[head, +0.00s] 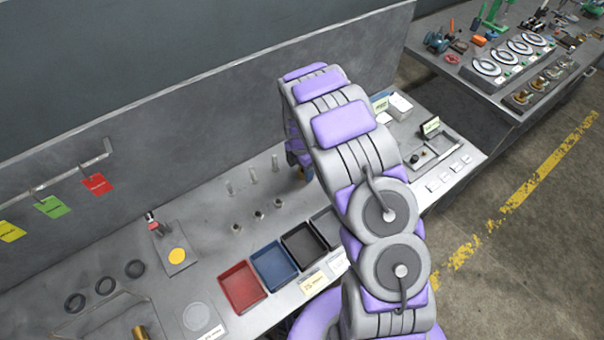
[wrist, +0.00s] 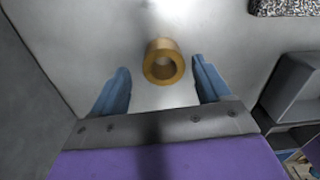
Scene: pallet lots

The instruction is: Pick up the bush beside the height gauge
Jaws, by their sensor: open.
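A brass-coloured bush (wrist: 149,67), a short hollow cylinder, stands on the grey bench top in the wrist view. My gripper (wrist: 161,65) is open, with one blue finger on each side of the bush and a visible gap to each. In the head view my gripper (head: 299,158) is mostly hidden behind my arm, near the back of the bench. Another brass-coloured piece (head: 140,332) is cut off at the bottom left of the head view. I cannot clearly identify a height gauge.
Several clear and dark pegs (head: 252,178) stand left of my gripper. A red tray (head: 241,287), a blue tray (head: 273,264) and a black tray (head: 304,246) line the front edge. A grey wall backs the bench.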

